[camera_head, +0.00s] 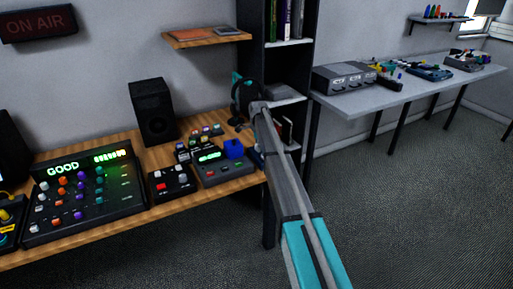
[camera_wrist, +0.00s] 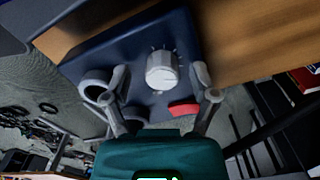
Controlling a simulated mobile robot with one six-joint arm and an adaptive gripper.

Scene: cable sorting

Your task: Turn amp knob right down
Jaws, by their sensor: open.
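A silver-white round knob (camera_wrist: 162,72) stands on the face of a dark blue box (camera_wrist: 110,50) in the wrist view, with small tick marks around it. My gripper (camera_wrist: 159,80) is open, with one finger on the left of the knob and one on the right. Gaps show between the knob and both fingers, and nothing is gripped. A red part (camera_wrist: 184,110) shows on the box beside the right finger, and a grey ring (camera_wrist: 95,84) beside the left finger. In the head view I cannot make out the knob or my fingertips clearly.
A wooden desk (camera_head: 120,215) holds a mixer (camera_head: 85,195) reading "GOOD", a small dark box with knobs (camera_head: 172,184), a device with a green display (camera_head: 222,170) and a black speaker (camera_head: 153,110). A dark shelf (camera_head: 290,60) stands behind my arm. Carpet is clear at right.

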